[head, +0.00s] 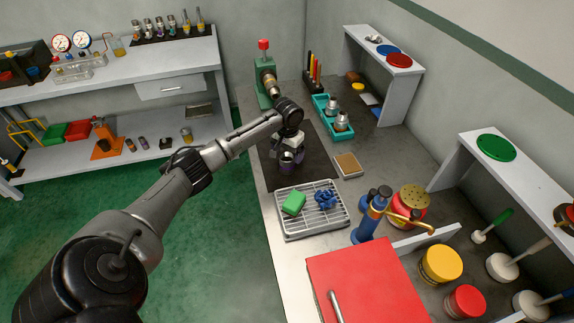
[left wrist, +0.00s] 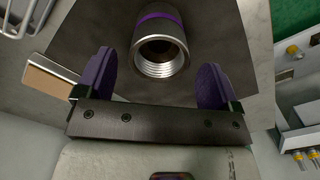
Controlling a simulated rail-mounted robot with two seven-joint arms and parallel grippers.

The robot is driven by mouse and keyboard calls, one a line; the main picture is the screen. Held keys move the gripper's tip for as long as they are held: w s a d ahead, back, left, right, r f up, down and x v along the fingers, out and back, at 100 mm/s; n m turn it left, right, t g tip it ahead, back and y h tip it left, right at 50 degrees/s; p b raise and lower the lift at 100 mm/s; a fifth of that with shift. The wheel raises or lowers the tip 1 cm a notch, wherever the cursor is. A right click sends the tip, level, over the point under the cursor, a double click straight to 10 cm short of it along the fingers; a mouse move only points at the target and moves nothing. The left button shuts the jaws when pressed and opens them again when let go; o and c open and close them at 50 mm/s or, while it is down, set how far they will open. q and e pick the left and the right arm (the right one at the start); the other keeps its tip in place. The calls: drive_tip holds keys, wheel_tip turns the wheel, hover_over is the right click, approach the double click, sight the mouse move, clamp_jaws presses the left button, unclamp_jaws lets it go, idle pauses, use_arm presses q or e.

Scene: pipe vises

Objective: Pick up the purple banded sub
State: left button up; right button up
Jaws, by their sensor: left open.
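The purple banded sub (left wrist: 160,55) is a short metal pipe piece with a threaded open end and a purple band. In the left wrist view it is at the upper middle, between and beyond the two purple finger pads. In the head view the sub (head: 287,157) is over the dark mat, partly hidden by my gripper. My left gripper (left wrist: 157,82) is open, with a finger on either side of the sub's line; it also shows in the head view (head: 288,152). I see no clear contact with the sub. My right gripper is not in view.
A green vise (head: 265,88) holding a metal piece stands at the mat's far end. A teal tray (head: 326,107) with metal subs is right of the mat (head: 313,174). A wire-rack tray (head: 311,222) with a green sponge and blue cloth lies nearer. A tan block (head: 348,165) is beside the mat.

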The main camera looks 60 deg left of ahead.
sight(288, 159)
use_arm(q)
wheel_tip(288, 159, down, 4)
drive_tip(key=shift+d+b, duration=0.15)
drive_tip(key=shift+b, duration=0.25)
drive_tip(key=shift+r, duration=0.1)
drive_tip(key=c, duration=1.2)
